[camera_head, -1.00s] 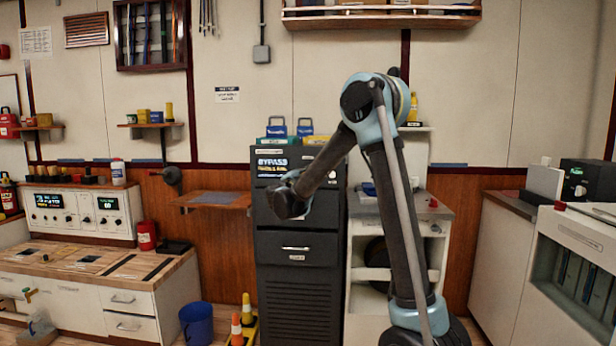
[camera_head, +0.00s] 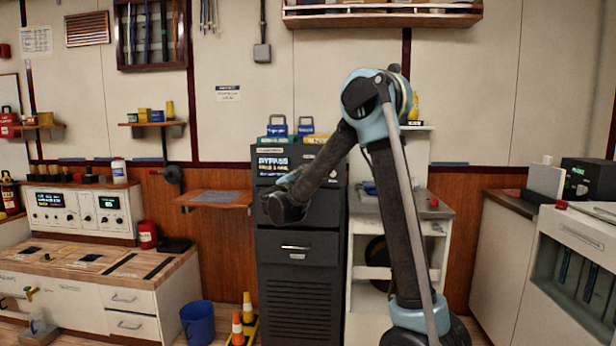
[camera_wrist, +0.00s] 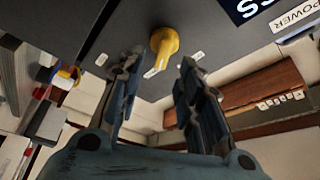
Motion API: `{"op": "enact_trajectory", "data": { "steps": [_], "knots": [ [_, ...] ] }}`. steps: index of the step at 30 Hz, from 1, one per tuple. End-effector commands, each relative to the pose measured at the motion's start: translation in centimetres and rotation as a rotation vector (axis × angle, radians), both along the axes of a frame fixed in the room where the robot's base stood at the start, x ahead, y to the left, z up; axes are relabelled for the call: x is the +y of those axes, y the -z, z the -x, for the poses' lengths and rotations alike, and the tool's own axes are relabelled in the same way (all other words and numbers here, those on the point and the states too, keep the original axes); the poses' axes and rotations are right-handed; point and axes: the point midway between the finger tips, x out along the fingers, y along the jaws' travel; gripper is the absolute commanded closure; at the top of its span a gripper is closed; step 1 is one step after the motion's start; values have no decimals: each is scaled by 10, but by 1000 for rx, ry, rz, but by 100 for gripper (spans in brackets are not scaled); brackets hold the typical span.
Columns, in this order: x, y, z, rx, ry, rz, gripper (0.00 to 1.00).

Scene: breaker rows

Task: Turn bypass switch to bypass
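The bypass switch is a yellow rotary knob (camera_wrist: 164,44) on the dark face of the bypass cabinet (camera_head: 297,282). In the wrist view its pointer slants down and left towards a small white label (camera_wrist: 151,73). Other small labels (camera_wrist: 101,60) sit around it. My gripper (camera_wrist: 160,66) is open, its two fingers on either side of the knob in the picture with a gap between. I see no contact with the knob. In the head view the knob is hidden behind my arm, below the lit BYPASS display (camera_head: 273,166).
A white cart (camera_head: 440,235) stands right of the cabinet. A small wall shelf (camera_head: 215,198) and a workbench (camera_head: 90,260) are to the left. A blue bucket (camera_head: 197,323) and orange-yellow cones (camera_head: 238,328) stand on the floor near the cabinet.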

Motion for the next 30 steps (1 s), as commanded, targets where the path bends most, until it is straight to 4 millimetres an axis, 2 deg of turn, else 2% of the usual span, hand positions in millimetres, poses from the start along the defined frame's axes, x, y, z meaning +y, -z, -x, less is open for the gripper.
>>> {"op": "enact_trajectory", "data": {
  "steps": [6,12,17,26,30],
  "knots": [
    [16,8,38,1,-2,0,67],
    [24,13,60,2,-1,0,67],
    [27,15,67,2,1,-1,67],
    [27,15,68,1,1,1,67],
    [23,5,65,-11,-25,16,67]
  ]
}}
